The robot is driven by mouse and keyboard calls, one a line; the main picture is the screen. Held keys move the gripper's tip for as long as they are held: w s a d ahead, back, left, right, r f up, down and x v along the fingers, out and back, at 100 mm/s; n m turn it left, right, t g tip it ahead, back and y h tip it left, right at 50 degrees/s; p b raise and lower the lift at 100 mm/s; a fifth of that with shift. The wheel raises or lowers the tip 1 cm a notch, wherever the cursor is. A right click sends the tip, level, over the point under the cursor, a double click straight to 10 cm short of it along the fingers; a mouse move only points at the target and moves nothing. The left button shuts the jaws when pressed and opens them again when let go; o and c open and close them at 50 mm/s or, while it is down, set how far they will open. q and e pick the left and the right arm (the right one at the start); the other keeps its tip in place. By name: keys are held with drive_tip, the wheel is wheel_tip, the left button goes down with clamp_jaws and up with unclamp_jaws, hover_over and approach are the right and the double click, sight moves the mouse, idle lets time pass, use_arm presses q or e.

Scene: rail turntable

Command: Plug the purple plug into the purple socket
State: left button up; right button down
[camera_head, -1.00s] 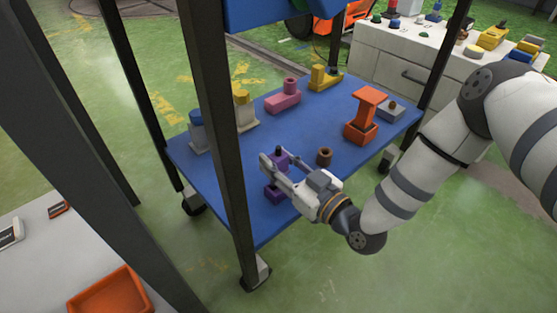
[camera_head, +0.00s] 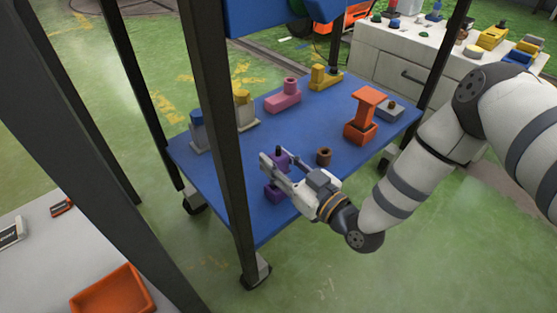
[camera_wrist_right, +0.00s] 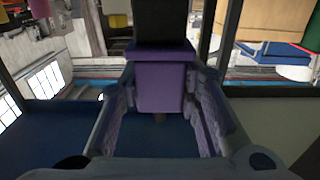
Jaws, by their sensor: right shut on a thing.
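The purple plug (camera_head: 282,160), with a dark upper end, is held upright between the fingers of my right gripper (camera_head: 273,170). In the right wrist view the plug (camera_wrist_right: 162,88) sits between the two fingers, which are shut on it. My left gripper is not in view.
A brown ring-shaped piece (camera_head: 324,157) is right of the gripper. An orange piece (camera_head: 362,115), a pink piece (camera_head: 284,96) and a yellow piece (camera_head: 322,78) stand farther back. A dark post (camera_head: 222,150) rises close to the fingertips' left.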

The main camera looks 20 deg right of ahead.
drive_tip(key=shift+r, duration=0.1)
drive_tip(key=shift+f, duration=0.25)
idle(0.3)
drive_tip(key=shift+f, duration=0.35)
drive_tip(key=shift+f+b, duration=0.85)
drive_tip(key=shift+f, duration=0.8)
drive_tip(key=c, duration=1.1)
unclamp_jaws()
drive_tip(key=v, duration=1.2)
